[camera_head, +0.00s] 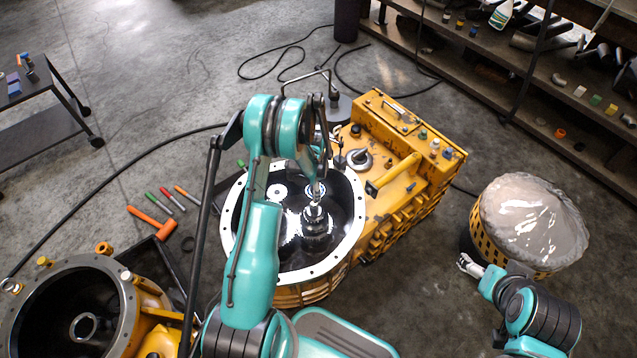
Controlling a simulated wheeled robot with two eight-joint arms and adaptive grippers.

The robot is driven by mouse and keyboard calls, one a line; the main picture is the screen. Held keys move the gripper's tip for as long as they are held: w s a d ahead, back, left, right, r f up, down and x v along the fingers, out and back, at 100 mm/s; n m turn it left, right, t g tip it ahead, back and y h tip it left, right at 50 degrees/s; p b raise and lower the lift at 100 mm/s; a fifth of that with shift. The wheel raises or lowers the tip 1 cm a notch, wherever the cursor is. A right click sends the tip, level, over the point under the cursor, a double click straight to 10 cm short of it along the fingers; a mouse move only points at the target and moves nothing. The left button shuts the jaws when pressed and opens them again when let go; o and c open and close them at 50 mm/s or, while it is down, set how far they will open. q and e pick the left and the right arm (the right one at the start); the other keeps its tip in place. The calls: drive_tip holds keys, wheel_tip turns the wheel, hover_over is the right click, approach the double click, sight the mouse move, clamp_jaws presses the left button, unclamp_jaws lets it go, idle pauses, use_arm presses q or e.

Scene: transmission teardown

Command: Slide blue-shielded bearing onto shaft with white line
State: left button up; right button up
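A stepped metal shaft (315,222) stands upright inside the round transmission housing (232,222) with a white rim and dark interior. My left gripper (318,188) points down just above the top of this shaft. A small bright metallic piece shows at its fingertips, but I cannot tell whether it is the blue-shielded bearing or part of the gripper or shaft. No blue shield and no white line can be made out. My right gripper (465,263) is low at the right, beside the covered drum, away from the housing. Its finger opening is too small to judge.
A yellow gearbox block (415,185) adjoins the housing on the right. A second yellow housing (120,290) stands at lower left. An orange hammer (152,220) and markers lie on the floor. A plastic-covered drum (530,220) stands right; shelves (530,70) line the upper right.

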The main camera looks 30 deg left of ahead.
use_arm(q)
drive_tip(key=b, duration=0.2)
hover_over(313, 204)
drive_tip(key=shift+w+d+f, duration=0.1)
drive_tip(key=shift+f, duration=1.05)
drive_tip(key=shift+w+d+f, duration=0.1)
drive_tip(key=shift+f, duration=1.8)
drive_tip(key=shift+s+a+f, duration=0.15)
drive_tip(key=shift+a+f, duration=0.05)
drive_tip(key=shift+a, duration=0.05)
drive_tip(key=shift+f, duration=0.3)
drive_tip(key=shift+f, duration=2.9)
drive_tip(key=o, duration=1.5)
drive_tip(key=shift+o, duration=0.2)
drive_tip(key=o, duration=0.3)
